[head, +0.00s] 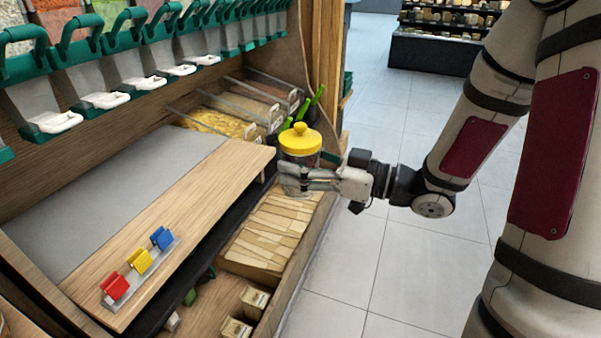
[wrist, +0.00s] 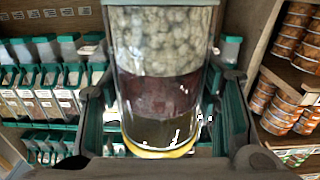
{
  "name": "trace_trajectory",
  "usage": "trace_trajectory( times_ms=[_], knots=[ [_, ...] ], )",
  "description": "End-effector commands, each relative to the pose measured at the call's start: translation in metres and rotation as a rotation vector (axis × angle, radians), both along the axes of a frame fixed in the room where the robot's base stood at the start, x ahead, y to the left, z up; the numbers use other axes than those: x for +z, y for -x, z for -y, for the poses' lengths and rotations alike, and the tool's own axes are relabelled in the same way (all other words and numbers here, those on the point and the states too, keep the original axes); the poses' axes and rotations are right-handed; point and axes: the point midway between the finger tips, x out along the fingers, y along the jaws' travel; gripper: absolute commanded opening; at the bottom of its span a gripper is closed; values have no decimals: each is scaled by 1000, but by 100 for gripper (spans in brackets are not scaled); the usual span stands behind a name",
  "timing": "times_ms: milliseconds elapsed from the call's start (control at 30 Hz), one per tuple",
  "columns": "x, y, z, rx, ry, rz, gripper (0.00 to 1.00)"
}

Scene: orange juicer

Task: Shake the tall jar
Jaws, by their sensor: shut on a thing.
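The tall jar is clear, with a yellow knobbed lid (head: 300,139). In the head view it looks about upright, lid up, beside the right end of the wooden counter (head: 235,160). My gripper (head: 308,181) is shut around the jar's body below the lid, and its fingers hide part of the glass. In the wrist view the jar (wrist: 160,85) fills the middle between my fingers. It shows layers of pale grey pieces, dark red and dark contents, with a yellow edge at the picture's lower end.
Bins with clear lids (head: 225,122) and green-handled scoops stand behind the jar. A tray of wooden-looking packets (head: 265,235) lies below it. Red, yellow and blue clips (head: 141,262) stand on the counter. Dispensers (head: 120,60) line the back. Open tiled floor (head: 385,255) lies to the right.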

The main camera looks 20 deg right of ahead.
Motion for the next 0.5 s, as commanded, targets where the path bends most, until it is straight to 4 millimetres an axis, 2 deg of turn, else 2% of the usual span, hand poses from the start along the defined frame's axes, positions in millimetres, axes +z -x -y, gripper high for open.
trace_trajectory(
  times_ms=[33, 100, 233, 300, 333, 400, 500],
  knots=[
    [14, 0, 0, -1, 5, 8, 23],
    [15, 0, 0, -1, -1, -1, 23],
    [-30, 0, 0, 0, -11, -16, 23],
    [-46, 0, 0, 0, -8, -12, 23],
    [-48, 0, 0, 0, -5, -8, 23],
    [-39, 0, 0, 0, 2, 4, 23],
    [-3, 0, 0, -1, 8, 12, 23]
  ],
)
